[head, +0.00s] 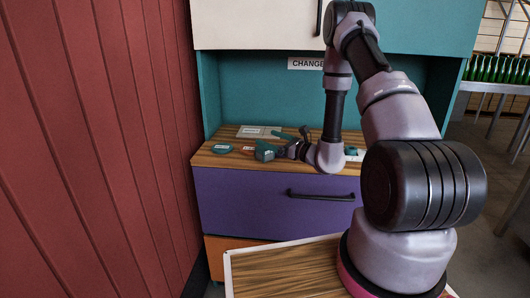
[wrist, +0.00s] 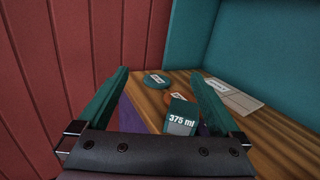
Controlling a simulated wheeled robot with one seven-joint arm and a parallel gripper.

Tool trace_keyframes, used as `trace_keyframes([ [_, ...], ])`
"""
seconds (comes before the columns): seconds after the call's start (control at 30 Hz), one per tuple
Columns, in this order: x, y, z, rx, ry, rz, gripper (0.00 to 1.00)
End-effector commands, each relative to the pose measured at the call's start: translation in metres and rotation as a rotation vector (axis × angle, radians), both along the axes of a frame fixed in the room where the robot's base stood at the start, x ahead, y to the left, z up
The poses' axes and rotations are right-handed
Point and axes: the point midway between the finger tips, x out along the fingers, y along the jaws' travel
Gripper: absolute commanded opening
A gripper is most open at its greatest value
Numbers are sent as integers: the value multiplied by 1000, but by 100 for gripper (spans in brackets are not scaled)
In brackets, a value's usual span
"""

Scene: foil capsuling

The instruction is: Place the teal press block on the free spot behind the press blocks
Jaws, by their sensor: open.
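A teal block marked "375 ml" (wrist: 181,118) stands on the wooden counter in the wrist view, between the finger lines and nearer the right finger. It shows beside my gripper in the head view (head: 265,152). My gripper (wrist: 158,74) is open, with its two teal fingers spread and nothing held between them. A flat teal round piece with a white label (wrist: 157,79) lies farther left on the counter, also in the head view (head: 222,149). A small orange piece with a label (wrist: 179,97) lies between the two.
A flat pale board with a label (wrist: 236,97) lies at the back of the counter (head: 222,160), by the teal back wall. A small teal item (head: 351,152) is partly hidden behind my arm. A red panelled wall (head: 110,150) bounds the left. A purple drawer (head: 245,200) is below.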

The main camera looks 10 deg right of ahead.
Motion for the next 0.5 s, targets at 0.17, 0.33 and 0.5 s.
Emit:
trace_keyframes([
  [0.17,5,-35,-63,21,71,-192,100],
  [0.33,10,-44,-81,19,86,-251,100],
  [0.5,34,-32,-80,19,84,-252,100],
])
